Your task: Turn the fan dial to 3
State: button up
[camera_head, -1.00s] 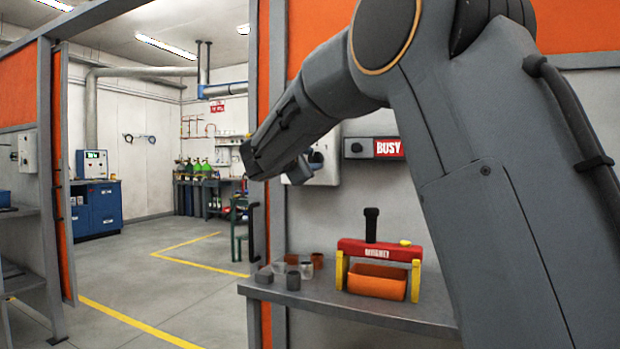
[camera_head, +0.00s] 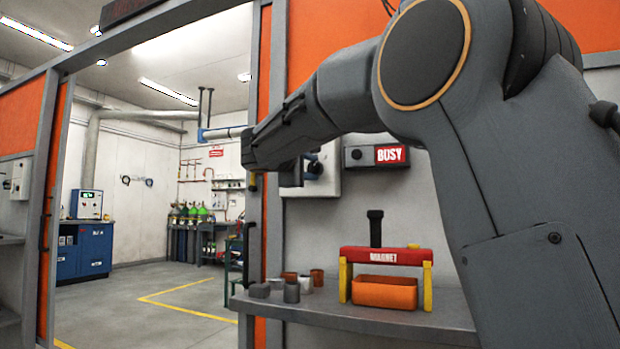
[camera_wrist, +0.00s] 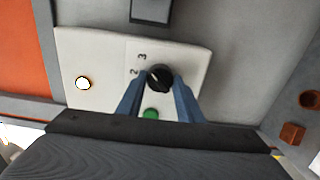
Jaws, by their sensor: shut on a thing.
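The fan dial (camera_wrist: 159,84) is a round black knob on a pale control panel (camera_wrist: 98,52), seen in the wrist view. The printed numbers 2 and 3 show at its upper left. A small light mark on the knob is on its upper-left side, but I cannot tell exactly which number it points to. My gripper (camera_wrist: 161,92) has its two blue fingers on either side of the knob and is shut on it. In the head view the same panel (camera_head: 328,181) is partly hidden behind my arm.
A green button (camera_wrist: 151,114) and a round white light (camera_wrist: 82,83) are on the panel. A BUSY sign (camera_head: 391,155) is to its right. Below, a shelf (camera_head: 400,322) holds a red magnet tool (camera_head: 386,256), an orange bin (camera_head: 385,292) and several small cups.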

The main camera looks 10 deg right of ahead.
dwell(0.4)
jog(key=o, duration=1.1)
jog(key=shift+c, duration=0.2)
jog(key=v, duration=0.7)
jog(key=shift+s+a, duration=0.2)
jog(key=shift+s, duration=0.15)
